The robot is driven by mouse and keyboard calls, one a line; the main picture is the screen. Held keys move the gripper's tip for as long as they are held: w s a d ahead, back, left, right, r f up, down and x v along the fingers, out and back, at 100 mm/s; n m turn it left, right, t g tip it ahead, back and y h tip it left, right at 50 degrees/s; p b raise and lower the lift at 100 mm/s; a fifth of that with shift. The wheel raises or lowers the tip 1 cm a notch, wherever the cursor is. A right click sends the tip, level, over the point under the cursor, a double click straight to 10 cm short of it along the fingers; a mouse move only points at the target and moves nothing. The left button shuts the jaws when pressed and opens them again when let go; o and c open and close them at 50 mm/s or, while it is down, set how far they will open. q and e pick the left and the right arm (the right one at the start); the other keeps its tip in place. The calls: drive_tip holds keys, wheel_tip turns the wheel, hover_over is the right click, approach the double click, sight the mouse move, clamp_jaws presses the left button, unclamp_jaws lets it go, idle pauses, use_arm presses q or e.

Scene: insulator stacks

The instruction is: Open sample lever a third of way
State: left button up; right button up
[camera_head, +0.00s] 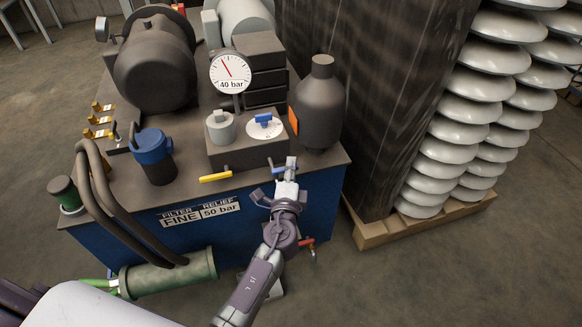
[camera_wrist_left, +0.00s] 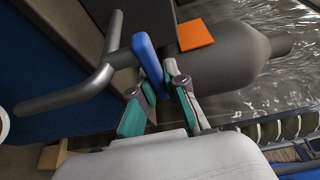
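A small blue lever (camera_wrist_left: 147,58) sits on a dark grey pipe valve in the left wrist view. It also shows at the front right edge of the blue unit in the head view (camera_head: 279,170), partly hidden by my gripper. I cannot read a label that marks it as the sample lever. My left gripper (camera_head: 287,170) reaches this edge from below. In the left wrist view its teal-padded fingers (camera_wrist_left: 160,88) stand on both sides of the lever's end and look shut on it. My right gripper is not in view.
A yellow lever (camera_head: 215,177) is left of my gripper and a red-handled valve (camera_head: 302,244) is below it. A dark bottle-shaped vessel (camera_head: 318,108) stands just behind. A gauge (camera_head: 231,73) marked 40 bar is further back. White insulator stacks (camera_head: 450,130) stand at right.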

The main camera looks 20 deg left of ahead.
use_arm(q)
clamp_jaws()
drive_tip(key=shift+s+m+h, duration=0.25)
drive_tip(key=shift+m+h, duration=0.45)
drive_tip(key=shift+h, duration=0.4)
drive_tip(key=m+h, duration=0.1)
drive_tip(key=h, duration=0.1)
drive_tip(key=m+h, duration=0.1)
drive_tip(key=h, duration=0.1)
drive_tip(key=s+m+h+p, duration=0.1)
drive_tip(key=h, duration=0.1)
drive_tip(key=shift+s+d+m, duration=0.1)
drive_tip(key=shift+d+m, duration=0.25)
drive_tip(key=shift+m, duration=0.05)
drive_tip(key=o, duration=0.6)
unclamp_jaws()
drive_tip(key=shift+o, duration=0.2)
drive_tip(key=v, duration=1.2)
